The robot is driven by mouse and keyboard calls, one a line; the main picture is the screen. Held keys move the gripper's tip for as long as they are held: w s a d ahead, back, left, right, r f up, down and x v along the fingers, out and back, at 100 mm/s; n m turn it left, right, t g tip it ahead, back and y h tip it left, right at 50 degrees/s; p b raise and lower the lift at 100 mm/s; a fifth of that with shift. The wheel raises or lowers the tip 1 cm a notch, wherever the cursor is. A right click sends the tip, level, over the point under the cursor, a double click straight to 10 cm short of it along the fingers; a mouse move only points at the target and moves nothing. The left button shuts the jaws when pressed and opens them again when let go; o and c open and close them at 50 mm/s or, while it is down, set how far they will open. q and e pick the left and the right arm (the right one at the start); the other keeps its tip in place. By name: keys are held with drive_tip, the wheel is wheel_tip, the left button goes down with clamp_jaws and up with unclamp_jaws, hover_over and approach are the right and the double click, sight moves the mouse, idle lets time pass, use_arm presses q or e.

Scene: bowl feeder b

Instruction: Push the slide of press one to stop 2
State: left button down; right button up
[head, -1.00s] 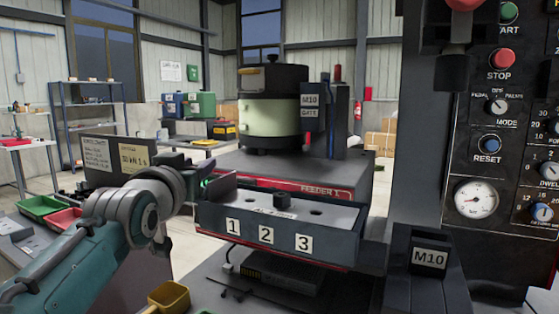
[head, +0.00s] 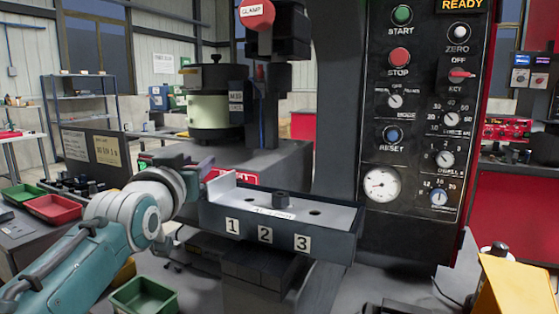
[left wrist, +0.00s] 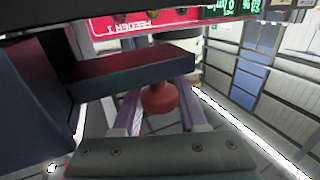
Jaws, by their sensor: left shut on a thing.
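The press slide unit is a long dark tray (head: 330,240) with a pale grey top (head: 245,203), in the middle of the head view. Its front carries the labels 1 (head: 233,226), 2 (head: 265,235) and 3 (head: 302,243). A dark hexagonal peg (head: 281,200) stands on the top, with a round hole to its right. An upright pale plate (head: 220,188) stands at the left end. My left gripper (head: 205,170) is at that end. In the left wrist view its purple fingers (left wrist: 160,110) are shut on a red knob (left wrist: 159,96). My right gripper is out of view.
The control panel (head: 420,110) stands to the right of the tray, with a READY sign lit. A feeder bowl (head: 210,105) stands behind. A green bin (head: 143,298) sits at the front left, a red bin (head: 54,208) farther left. A yellow box (head: 510,285) is at the right front.

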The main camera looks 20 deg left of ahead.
use_arm(q)
drive_tip(key=shift+c, duration=2.3)
unclamp_jaws()
drive_tip(key=shift+a, duration=0.1)
drive_tip(key=shift+s+d, duration=0.2)
drive_tip(key=shift+s, duration=0.35)
drive_tip(key=v, duration=0.8)
drive_tip(key=shift+s+p, duration=0.4)
drive_tip(key=shift+p, duration=0.05)
drive_tip(key=shift+d, duration=0.1)
drive_tip(key=shift+r, duration=0.1)
